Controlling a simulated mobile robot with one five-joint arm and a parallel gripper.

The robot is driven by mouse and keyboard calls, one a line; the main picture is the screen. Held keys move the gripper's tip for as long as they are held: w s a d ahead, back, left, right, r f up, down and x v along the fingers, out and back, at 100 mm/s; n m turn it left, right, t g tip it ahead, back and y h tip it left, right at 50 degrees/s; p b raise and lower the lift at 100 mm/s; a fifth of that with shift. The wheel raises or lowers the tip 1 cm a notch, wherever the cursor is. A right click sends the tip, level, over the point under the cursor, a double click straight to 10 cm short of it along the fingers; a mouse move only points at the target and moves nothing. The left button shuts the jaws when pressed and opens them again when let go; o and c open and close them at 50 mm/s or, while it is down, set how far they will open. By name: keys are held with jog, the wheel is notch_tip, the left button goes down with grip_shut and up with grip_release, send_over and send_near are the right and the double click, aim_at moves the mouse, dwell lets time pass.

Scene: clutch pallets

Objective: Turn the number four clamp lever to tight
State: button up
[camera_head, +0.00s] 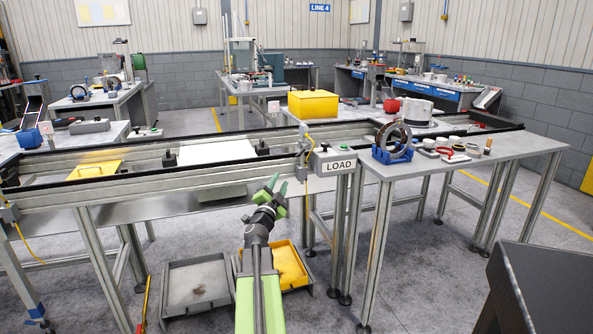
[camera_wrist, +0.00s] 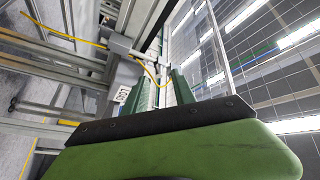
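I cannot make out a clamp lever marked number four in either view. Small dark fittings (camera_head: 169,158) stand on the conveyor, too small to identify. My gripper (camera_head: 276,184) is in front of the conveyor, left of the LOAD box and apart from it. In the wrist view my gripper (camera_wrist: 160,80) has its two green fingers spread with a gap between them and nothing held. The grey LOAD box (camera_head: 333,161) is fixed at the conveyor's front; its sign also shows beside the left finger in the wrist view (camera_wrist: 124,94).
The conveyor (camera_head: 60,194) carries a yellow plate (camera_head: 95,170) and a white plate (camera_head: 217,152). A grey table (camera_head: 510,148) at right holds a ring in a blue stand (camera_head: 392,154) and small parts. Trays (camera_head: 197,284) lie low beside my arm. A dark surface (camera_head: 550,280) is at lower right.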

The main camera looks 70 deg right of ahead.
aim_at(298, 155)
jog(key=shift+m+g, duration=0.3)
jog(key=shift+g, duration=0.3)
jog(key=p+x, duration=0.1)
jog(key=x, duration=0.5)
jog(key=s+p+x, duration=0.1)
jog(key=p+x, duration=0.1)
jog(key=x, duration=0.4)
jog(key=p+x, duration=0.1)
jog(key=x, duration=0.5)
jog(key=shift+s+r, duration=0.15)
jog(key=shift+s, duration=0.25)
grip_shut()
